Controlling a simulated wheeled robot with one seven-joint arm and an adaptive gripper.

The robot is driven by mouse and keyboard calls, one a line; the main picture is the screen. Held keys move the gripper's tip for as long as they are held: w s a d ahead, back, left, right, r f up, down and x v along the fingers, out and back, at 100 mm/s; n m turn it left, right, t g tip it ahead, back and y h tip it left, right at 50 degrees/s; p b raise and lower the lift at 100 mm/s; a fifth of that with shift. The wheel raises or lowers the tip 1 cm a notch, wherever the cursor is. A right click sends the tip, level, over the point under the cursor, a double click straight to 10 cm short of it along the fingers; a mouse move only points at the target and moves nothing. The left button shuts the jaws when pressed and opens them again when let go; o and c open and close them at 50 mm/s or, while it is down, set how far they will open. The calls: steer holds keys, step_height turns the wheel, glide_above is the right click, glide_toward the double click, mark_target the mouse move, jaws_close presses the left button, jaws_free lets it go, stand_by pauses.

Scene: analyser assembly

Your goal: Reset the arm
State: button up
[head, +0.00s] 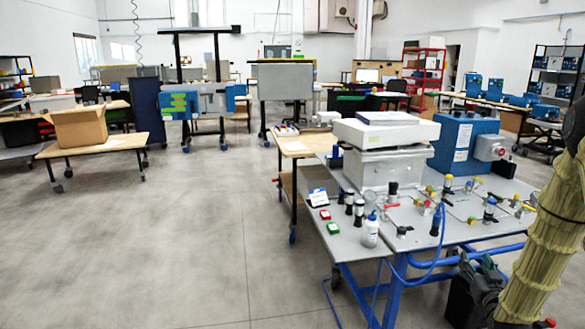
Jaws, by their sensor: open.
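My arm, in a tan ribbed sleeve (543,235), comes down along the right edge of the head view. Its lower end runs towards the bottom right corner. My gripper does not show clearly in this view, and nothing held can be seen.
A black case-like object (474,295) is low beside my arm. A carton (79,128) is on a left table. Floor left is clear.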

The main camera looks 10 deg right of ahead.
steer(key=s+a+f+n+g+y+p, duration=0.15)
steer(key=s+a+f+g, duration=0.25)
steer(key=s+a+f, duration=0.55)
steer(key=s+a+f+g+y+p, duration=0.1)
steer(key=s+a+f+g+y, duration=0.3)
steer(key=a+f, duration=1)
steer(key=s+a+f+g, duration=0.2)
steer(key=s+a, duration=0.3)
steer(key=s, duration=0.4)
steer(key=s+a+f+n+g+p, duration=0.1)
steer(key=s+a+f+g, duration=0.2)
steer(key=s, duration=0.6)
steer(key=s+a+f+g+p, duration=0.1)
steer(key=s+a+f+g, duration=0.1)
steer(key=s+a+g, duration=0.2)
steer(key=s+a, duration=0.3)
steer(key=s, duration=0.2)
steer(key=shift+s+f+n, duration=0.25)
steer(key=shift+f+n, duration=0.1)
steer(key=shift+a, duration=0.1)
